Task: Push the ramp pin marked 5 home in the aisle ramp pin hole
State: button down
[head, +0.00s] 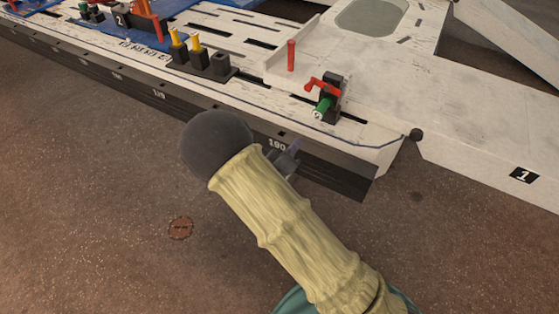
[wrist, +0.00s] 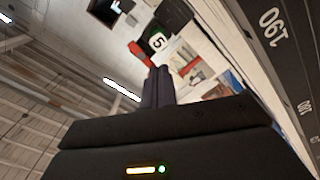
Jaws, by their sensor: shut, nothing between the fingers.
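The ramp pin marked 5 (head: 321,107) is a green cylinder with a pale end face, set in a black block (head: 331,90) near the front edge of the white frame. A red handle (head: 319,84) sits at the block. In the wrist view the pin's end face (wrist: 157,41) shows the 5, just beyond my fingertips. How deep the pin sits, and the hole itself, cannot be told. My gripper (head: 292,150) is low in front of the frame's dark side, mostly hidden by my arm. Its fingers are together and empty in the wrist view (wrist: 158,72), apart from the pin.
An upright red post (head: 291,55) stands behind the block. A dark holder (head: 217,71) with yellow-topped pins stands to the left. The frame's dark side (head: 325,170) drops close by my gripper. The brown floor (head: 90,220) in front is mostly clear.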

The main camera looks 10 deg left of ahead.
jog(key=p+v, duration=0.2)
jog(key=v, duration=0.6)
jog(key=shift+s+p, duration=0.25)
jog(key=shift+p, duration=0.05)
jog(key=shift+w, duration=0.1)
